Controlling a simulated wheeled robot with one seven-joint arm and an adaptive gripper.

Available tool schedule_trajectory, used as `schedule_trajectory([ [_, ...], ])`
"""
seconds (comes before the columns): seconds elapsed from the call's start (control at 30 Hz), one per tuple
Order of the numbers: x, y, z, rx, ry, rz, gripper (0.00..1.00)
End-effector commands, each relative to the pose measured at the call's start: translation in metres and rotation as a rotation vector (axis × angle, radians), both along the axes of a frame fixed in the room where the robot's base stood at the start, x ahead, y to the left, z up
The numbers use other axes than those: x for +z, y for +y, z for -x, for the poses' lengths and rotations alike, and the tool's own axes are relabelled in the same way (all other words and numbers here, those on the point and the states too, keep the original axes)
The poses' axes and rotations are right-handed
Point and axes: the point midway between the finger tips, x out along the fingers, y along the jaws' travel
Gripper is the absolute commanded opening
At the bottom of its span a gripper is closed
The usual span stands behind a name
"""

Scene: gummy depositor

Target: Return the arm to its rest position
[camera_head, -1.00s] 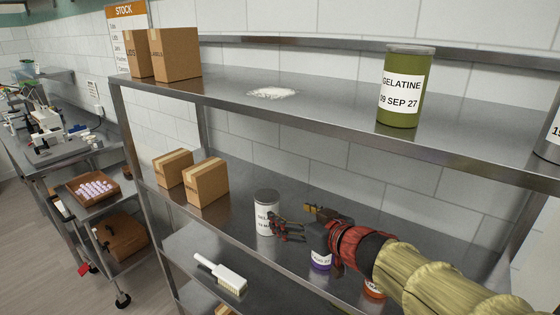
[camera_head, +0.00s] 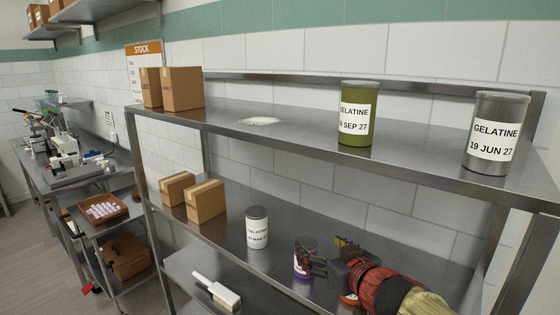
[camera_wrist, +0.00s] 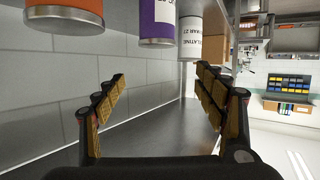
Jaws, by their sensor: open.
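My gripper (camera_head: 326,256) is at the lower right of the head view, over the middle shelf, and its fingers reach left. In the wrist view its fingers (camera_wrist: 161,76) are spread wide with nothing between them. In the head view the fingers partly cover a purple-labelled jar (camera_head: 302,270); I cannot tell whether they touch it. A white gelatine jar (camera_head: 257,229) stands upright on the shelf, left of and apart from the gripper. An orange jar (camera_head: 348,299) is mostly hidden by my wrist. The wrist view shows the orange jar (camera_wrist: 65,14) and purple jar (camera_wrist: 157,24) along the top.
The upper shelf (camera_head: 290,137) holds a green gelatine jar (camera_head: 357,115), a silver gelatine jar (camera_head: 495,132), cartons (camera_head: 183,89) and spilled white powder (camera_head: 260,121). Two cartons (camera_head: 205,201) stand left on the middle shelf. A white brush (camera_head: 218,290) lies below.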

Motion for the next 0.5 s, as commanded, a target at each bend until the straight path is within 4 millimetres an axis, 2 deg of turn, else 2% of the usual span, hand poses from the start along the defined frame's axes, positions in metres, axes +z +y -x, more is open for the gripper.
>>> schedule_trajectory([
  [0.27, 0.008, -0.064, 0.026, -0.224, 0.035, 0.065, 0.71],
  [0.37, 0.004, -0.091, 0.049, -0.32, 0.088, 0.091, 0.71],
  [0.47, -0.011, -0.119, 0.088, -0.42, 0.192, 0.115, 0.71],
  [0.5, -0.019, -0.127, 0.109, -0.45, 0.249, 0.122, 0.71],
])
